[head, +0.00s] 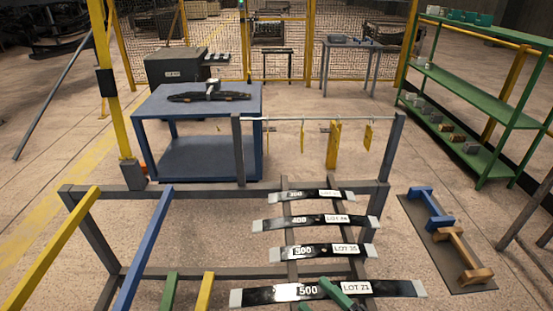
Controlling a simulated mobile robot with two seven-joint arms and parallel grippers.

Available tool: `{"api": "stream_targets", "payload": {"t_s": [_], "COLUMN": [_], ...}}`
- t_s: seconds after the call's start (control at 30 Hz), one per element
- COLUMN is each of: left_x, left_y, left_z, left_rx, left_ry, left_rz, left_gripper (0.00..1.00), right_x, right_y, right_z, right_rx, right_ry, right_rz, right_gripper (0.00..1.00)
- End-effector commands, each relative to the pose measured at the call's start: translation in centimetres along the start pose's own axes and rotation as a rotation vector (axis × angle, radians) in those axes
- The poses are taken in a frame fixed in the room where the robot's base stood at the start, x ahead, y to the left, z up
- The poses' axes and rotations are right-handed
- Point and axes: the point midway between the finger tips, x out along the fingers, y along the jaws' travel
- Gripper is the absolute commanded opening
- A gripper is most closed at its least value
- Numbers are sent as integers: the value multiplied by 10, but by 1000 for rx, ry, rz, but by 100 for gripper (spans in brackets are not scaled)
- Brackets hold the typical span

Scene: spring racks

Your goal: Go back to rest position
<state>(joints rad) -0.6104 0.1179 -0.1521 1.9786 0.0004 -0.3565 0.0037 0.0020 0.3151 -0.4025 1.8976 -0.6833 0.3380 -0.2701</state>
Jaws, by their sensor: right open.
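Several black leaf springs with grey ends lie across the rack. From far to near they are a short spring (308,195), a 400 spring (342,220), a 500 LOT 35 spring (292,251) and a longer 500 LOT 21 spring (255,295). A green piece (337,290) lies over the middle of the nearest spring, cut by the lower edge. I cannot make out my right gripper's fingers clearly there. I see no spring lifted off the rack. My left gripper is not in view.
A blue table (155,102) with a dark part on it stands behind the rack. A mat (412,213) with a blue tool (431,207) and a brown tool (463,254) lies at right. A green shelf (470,96) stands far right. Yellow and blue bars fill the rack's left.

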Motion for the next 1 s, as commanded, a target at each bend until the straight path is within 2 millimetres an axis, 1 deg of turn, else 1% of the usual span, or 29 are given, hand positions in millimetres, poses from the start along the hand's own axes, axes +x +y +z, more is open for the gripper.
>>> {"api": "stream_targets", "payload": {"t_s": [0.03, 0.07, 0.1, 0.17, 0.23, 0.27, 0.3, 0.4, 0.5, 0.6, 0.7, 1.0], "left_x": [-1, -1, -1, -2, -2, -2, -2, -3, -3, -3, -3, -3], "left_y": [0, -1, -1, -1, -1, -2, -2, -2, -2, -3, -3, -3], "left_z": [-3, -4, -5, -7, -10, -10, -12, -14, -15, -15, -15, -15], "left_rx": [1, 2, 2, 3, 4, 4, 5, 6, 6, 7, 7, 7], "left_ry": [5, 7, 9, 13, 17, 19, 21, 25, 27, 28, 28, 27], "left_rz": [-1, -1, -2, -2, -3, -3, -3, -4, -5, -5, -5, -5], "left_gripper": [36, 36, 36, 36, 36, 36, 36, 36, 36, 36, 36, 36], "right_x": [-17, -28, -44, -72, -108, -124, -145, -192, -228, -252, -262, -264], "right_y": [-11, -18, -29, -48, -72, -82, -96, -125, -146, -158, -164, -166], "right_z": [10, 18, 27, 39, 47, 49, 49, 44, 35, 26, 22, 21], "right_rx": [125, 200, 301, 449, 620, 691, 779, 968, 1105, 1188, 1229, 1236], "right_ry": [-110, -178, -269, -406, -565, -631, -716, -896, -1030, -1114, -1153, -1160], "right_rz": [-4, -7, -12, -22, -32, -37, -44, -57, -66, -72, -75, -76], "right_gripper": [69, 69, 69, 69, 69, 69, 69, 69, 69, 69, 69, 69]}}
